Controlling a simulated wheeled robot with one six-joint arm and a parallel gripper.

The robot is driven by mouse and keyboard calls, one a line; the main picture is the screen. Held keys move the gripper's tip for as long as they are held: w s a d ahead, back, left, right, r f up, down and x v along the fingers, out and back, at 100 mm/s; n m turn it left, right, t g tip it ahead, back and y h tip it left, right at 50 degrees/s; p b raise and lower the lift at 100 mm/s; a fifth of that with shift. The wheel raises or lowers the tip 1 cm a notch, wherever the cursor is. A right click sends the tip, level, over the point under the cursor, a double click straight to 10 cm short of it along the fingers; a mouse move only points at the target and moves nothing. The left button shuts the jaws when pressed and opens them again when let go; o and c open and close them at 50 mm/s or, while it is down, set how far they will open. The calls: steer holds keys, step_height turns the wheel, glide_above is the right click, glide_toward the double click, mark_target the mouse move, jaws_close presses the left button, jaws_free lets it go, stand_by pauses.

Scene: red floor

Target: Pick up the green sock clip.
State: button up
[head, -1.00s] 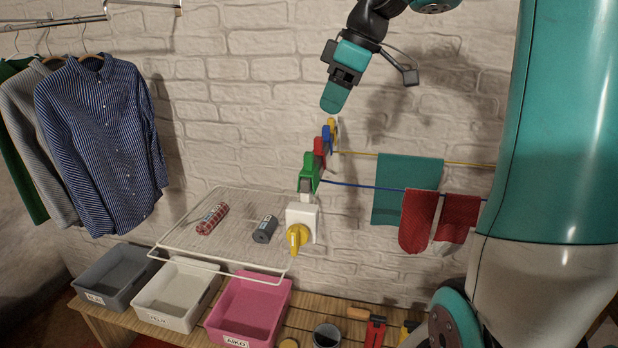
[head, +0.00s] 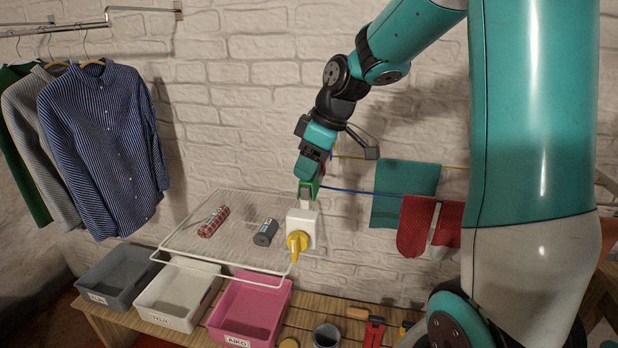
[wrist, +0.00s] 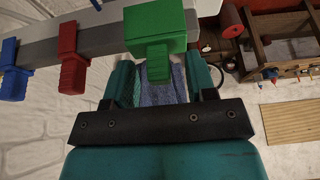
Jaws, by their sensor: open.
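The green sock clip (head: 310,188) sits at the near end of a row of clips, above a white block with a yellow knob. In the wrist view the green clip (wrist: 158,28) is at the top centre, its wide head away from me and its narrower ribbed part towards my fingers. My gripper (head: 305,180) is open, pointing down right at the green clip. In the wrist view the fingers of my gripper (wrist: 160,82) stand left and right of the clip's narrow part. I cannot tell whether they touch it.
A red clip (wrist: 72,60) and a blue clip (wrist: 12,72) sit close by on the grey rail (wrist: 100,38). A wire rack (head: 190,252) with two rolled items is at the left. Teal cloth (head: 403,180) and red socks (head: 416,225) hang at the right.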

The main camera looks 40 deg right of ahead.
jaws_close()
steer(key=shift+r, duration=0.1)
step_height(320, 180, up, 20)
steer(key=p, duration=0.2)
stand_by(0.4)
step_height(320, 180, up, 5)
steer(key=p, duration=0.5)
stand_by(0.5)
